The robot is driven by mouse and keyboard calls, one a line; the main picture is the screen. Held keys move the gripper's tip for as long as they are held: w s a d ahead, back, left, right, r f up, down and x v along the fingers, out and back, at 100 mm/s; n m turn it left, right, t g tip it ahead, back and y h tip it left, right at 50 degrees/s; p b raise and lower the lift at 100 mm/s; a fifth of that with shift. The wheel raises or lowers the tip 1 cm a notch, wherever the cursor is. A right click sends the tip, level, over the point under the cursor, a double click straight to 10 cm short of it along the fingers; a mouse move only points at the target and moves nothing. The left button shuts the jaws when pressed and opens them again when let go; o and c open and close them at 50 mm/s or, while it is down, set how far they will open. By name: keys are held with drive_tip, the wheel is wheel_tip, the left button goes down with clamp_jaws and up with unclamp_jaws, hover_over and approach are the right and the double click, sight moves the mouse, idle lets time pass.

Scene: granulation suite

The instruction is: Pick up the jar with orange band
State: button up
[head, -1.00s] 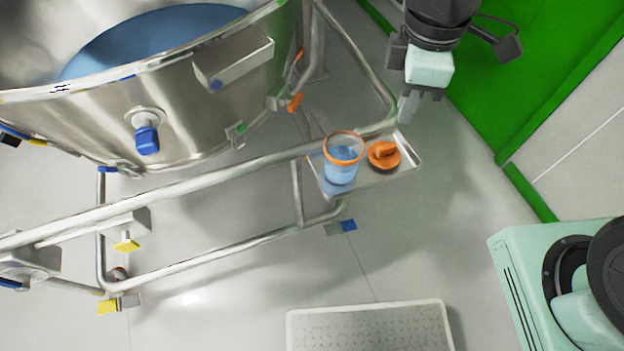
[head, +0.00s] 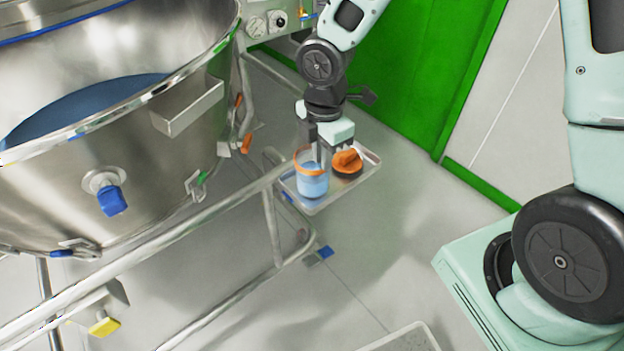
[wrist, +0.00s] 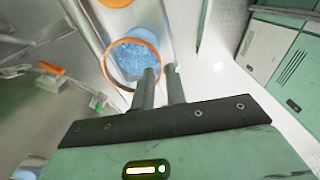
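The jar with the orange band (head: 312,184) is clear, with blue contents and an orange ring around its open top. It stands upright on a small metal tray (head: 364,183). My gripper (head: 323,155) is just above the tray, at the jar's right rim. The jar also shows in the wrist view (wrist: 134,61), where my gripper (wrist: 160,72) has its fingers a narrow gap apart. One finger overlaps the jar's opening and the other is just outside the rim. Whether they touch the wall is unclear.
An orange lid (head: 347,163) lies on the tray, close right of the jar. A large steel vessel (head: 140,150) with a blue-capped port stands at left, with frame rails (head: 190,220) beside the tray. A green door (head: 420,80) is behind.

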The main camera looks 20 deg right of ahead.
sight(321, 196)
wheel_tip(321, 196, down, 9)
drive_tip(key=shift+b, duration=1)
clamp_jaws()
drive_tip(key=shift+r, duration=0.15)
idle(0.9)
wheel_tip(321, 196, up, 10)
drive_tip(key=p, duration=0.2)
drive_tip(key=shift+p, duration=0.4)
drive_tip(key=shift+w, duration=0.1)
